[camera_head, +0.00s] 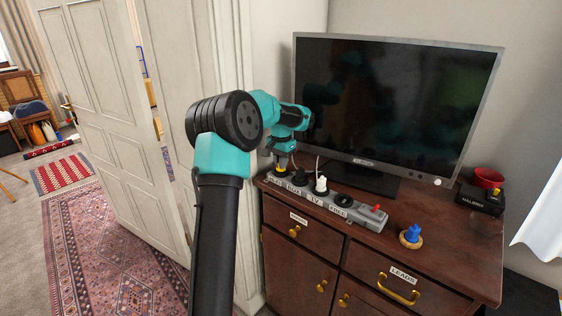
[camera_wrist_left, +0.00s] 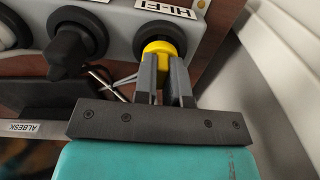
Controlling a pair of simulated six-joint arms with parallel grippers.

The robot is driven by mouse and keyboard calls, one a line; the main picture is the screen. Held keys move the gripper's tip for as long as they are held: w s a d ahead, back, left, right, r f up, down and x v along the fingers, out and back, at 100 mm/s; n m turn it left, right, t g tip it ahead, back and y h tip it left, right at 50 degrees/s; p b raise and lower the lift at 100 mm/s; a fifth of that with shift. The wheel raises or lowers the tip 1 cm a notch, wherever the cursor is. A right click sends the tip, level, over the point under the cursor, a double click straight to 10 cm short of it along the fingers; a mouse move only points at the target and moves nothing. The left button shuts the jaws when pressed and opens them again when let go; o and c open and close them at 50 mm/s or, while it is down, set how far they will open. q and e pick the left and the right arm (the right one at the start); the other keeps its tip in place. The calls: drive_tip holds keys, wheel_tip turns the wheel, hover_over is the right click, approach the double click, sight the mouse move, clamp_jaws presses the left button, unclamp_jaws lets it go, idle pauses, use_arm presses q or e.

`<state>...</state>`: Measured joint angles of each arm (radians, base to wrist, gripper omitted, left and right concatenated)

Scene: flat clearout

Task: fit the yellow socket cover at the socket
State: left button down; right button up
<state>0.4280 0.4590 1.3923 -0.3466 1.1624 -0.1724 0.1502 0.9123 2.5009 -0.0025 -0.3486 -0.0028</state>
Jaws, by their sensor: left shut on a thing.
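The yellow socket cover (camera_wrist_left: 160,48) is between the fingertips of my left gripper (camera_wrist_left: 163,66), which is shut on it. In the left wrist view the cover is at the dark round socket (camera_wrist_left: 175,22) by the HI-FI label. Its front is against or partly inside the socket; how deep it sits I cannot tell. My right gripper is not in view.
A black plug (camera_wrist_left: 68,52) sits beside the HI-FI socket, and a white plug (camera_head: 321,185) further along. The monitor (camera_head: 390,100) stands behind the strip.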

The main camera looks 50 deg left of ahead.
use_arm(q)
drive_tip(key=shift+f, duration=0.8)
drive_tip(key=c, duration=1.1)
unclamp_jaws()
drive_tip(key=shift+r, duration=0.1)
wheel_tip(320, 180, up, 17)
drive_tip(key=shift+r, duration=0.15)
idle(0.3)
